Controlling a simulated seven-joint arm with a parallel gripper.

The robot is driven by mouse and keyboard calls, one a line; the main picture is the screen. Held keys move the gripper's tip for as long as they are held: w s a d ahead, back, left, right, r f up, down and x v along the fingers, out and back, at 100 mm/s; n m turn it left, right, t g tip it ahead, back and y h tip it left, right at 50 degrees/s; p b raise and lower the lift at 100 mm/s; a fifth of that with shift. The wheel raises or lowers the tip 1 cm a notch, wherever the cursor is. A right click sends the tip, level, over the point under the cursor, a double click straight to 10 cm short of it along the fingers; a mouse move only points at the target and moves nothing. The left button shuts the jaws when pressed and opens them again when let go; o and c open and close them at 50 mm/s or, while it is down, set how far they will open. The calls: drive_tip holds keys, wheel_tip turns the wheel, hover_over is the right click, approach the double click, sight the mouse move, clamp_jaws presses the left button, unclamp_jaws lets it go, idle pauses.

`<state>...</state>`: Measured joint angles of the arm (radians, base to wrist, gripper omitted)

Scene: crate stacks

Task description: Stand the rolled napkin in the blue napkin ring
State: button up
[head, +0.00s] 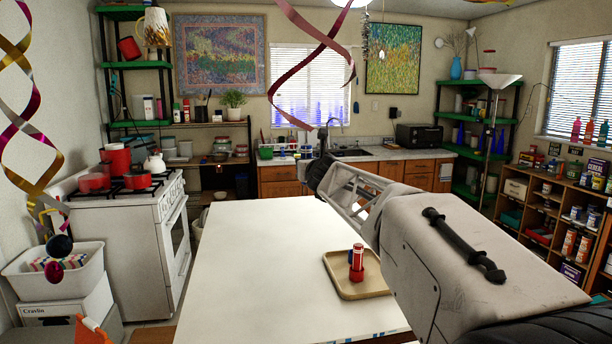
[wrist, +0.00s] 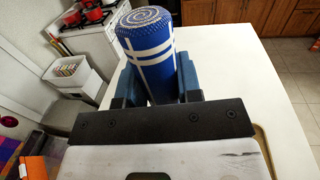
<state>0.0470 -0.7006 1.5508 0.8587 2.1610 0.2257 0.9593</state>
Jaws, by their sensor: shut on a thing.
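In the wrist view my gripper (wrist: 158,88) is shut on a blue rolled napkin (wrist: 147,45) with white stripes and a patterned round end. The napkin stands up between the two blue finger pads, its lower part hidden by the gripper's black plate. In the head view a red upright roll with a white band (head: 357,258) stands on a wooden tray (head: 343,286). I cannot make out my gripper in the head view.
The tray sits on a white table (head: 260,270), whose left and middle parts are clear. My arm covers the table's right side. A white stove (head: 140,225) with red pots stands at the left, and a white bin (head: 50,275) is in front of it.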

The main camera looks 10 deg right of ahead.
drive_tip(key=shift+w+d+r, duration=0.4)
drive_tip(key=shift+w+r, duration=0.1)
drive_tip(key=shift+w, duration=0.05)
drive_tip(key=w+d+f+n+g+y, duration=0.1)
drive_tip(key=w+d+f+n+y, duration=0.25)
drive_tip(key=w+d+f, duration=0.45)
drive_tip(key=s+d+f+n+g+y, duration=0.1)
drive_tip(key=s+d+f+y, duration=0.1)
drive_tip(key=d+f, duration=0.3)
drive_tip(key=s+d+f+n+g+y, duration=0.1)
drive_tip(key=s+d+f+y, duration=0.1)
drive_tip(key=f, duration=0.8)
drive_tip(key=shift+s+d+y, duration=0.15)
drive_tip(key=shift+d+y, duration=0.3)
drive_tip(key=shift+d, duration=0.95)
drive_tip(key=shift+f, duration=0.1)
drive_tip(key=shift+f, duration=0.3)
drive_tip(key=shift+f, duration=3.7)
drive_tip(key=shift+f, duration=0.6)
